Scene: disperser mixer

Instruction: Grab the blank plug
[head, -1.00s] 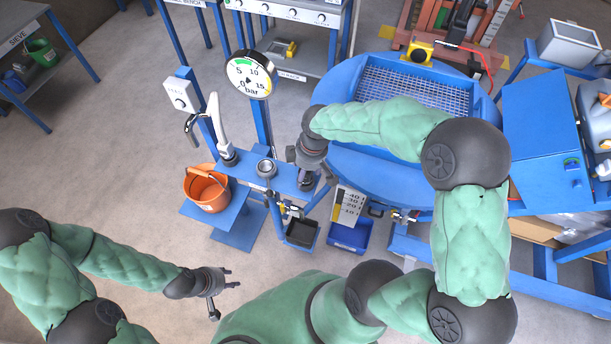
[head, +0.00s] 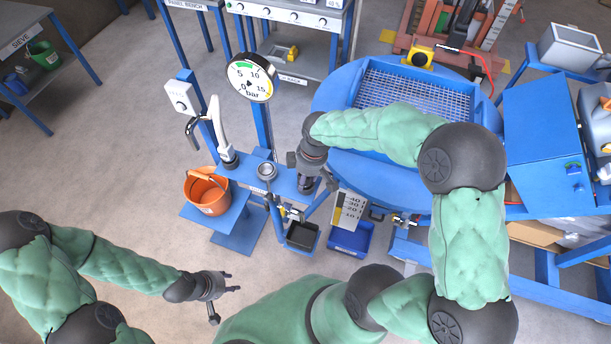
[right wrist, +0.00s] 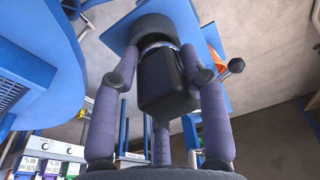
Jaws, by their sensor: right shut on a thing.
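The blank plug, which I take to be the dark blocky piece (right wrist: 166,85), sits between the fingers of my right gripper (right wrist: 161,62) in the right wrist view. A silver band and a round dark part show just beyond it; I cannot tell whether it is still seated there. In the head view my right gripper (head: 317,172) reaches down over the blue stand beside the round blue table and hides most of the plug. The right gripper is shut on the plug. My left gripper (head: 233,282) is open and empty above the floor at lower left.
The blue stand bears a metal cup-like fitting (head: 266,171), a tap (head: 218,125) and a pressure gauge (head: 250,77). An orange bucket (head: 208,194) stands on its lower shelf. The round blue table (head: 390,175) is close on the right.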

